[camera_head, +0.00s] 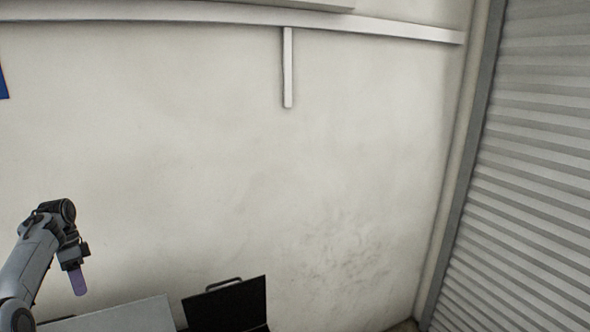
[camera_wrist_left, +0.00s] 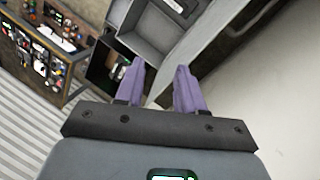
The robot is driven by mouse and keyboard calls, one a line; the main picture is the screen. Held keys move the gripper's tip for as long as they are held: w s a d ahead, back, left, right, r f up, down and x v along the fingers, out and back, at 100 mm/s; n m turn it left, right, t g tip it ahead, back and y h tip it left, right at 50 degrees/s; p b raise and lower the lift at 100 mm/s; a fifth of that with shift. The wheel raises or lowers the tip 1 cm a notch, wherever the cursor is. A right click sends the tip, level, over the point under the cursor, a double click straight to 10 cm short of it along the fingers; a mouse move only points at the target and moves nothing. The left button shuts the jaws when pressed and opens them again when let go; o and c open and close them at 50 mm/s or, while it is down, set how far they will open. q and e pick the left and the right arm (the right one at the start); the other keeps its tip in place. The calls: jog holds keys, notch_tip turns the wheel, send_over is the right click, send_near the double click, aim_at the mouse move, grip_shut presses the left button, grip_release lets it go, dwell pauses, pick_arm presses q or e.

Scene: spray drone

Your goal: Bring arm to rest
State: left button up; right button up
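My left arm comes in at the lower left of the head view, raised in front of the wall. Its gripper (camera_head: 78,281) points down, with a purple finger showing. In the left wrist view the two purple fingers of the left gripper (camera_wrist_left: 159,88) stand apart with nothing between them. My right gripper is in neither view.
A black open case (camera_head: 226,304) and a grey surface (camera_head: 125,317) are at the bottom of the head view. A slatted shutter (camera_head: 525,170) is at the right. In the left wrist view, grey bins (camera_wrist_left: 158,30) lie beyond the fingers and a cluttered shelf unit (camera_wrist_left: 40,45) is at the left.

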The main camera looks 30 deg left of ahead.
pick_arm(q)
jog(key=a+n+g+y, duration=0.25)
jog(key=a+y, duration=0.25)
jog(key=y, duration=0.3)
jog(key=w+d+f+m+t+y, duration=0.15)
jog(key=d+f, duration=0.25)
jog(key=d, duration=0.4)
jog(key=d+f+m+t+y, duration=0.25)
jog(key=d+f, duration=0.25)
jog(key=d, duration=0.4)
jog(key=d+f+m+t+y, duration=0.1)
jog(key=d+f+m+t, duration=0.2)
jog(key=d, duration=0.5)
jog(key=s+d+f+n+h, duration=0.1)
jog(key=s+d+f+h, duration=0.3)
jog(key=d, duration=0.5)
jog(key=s+d+f+h, duration=0.1)
jog(key=s+d+f, duration=0.2)
jog(key=s+d, duration=0.5)
jog(key=s+d+f+n+h, duration=0.1)
jog(key=s+d+f+h, duration=0.15)
jog(key=d, duration=0.85)
jog(key=d+r+n+h+p, duration=0.3)
jog(key=d+p, duration=0.1)
jog(key=d, duration=0.4)
jog(key=shift+r, duration=0.25)
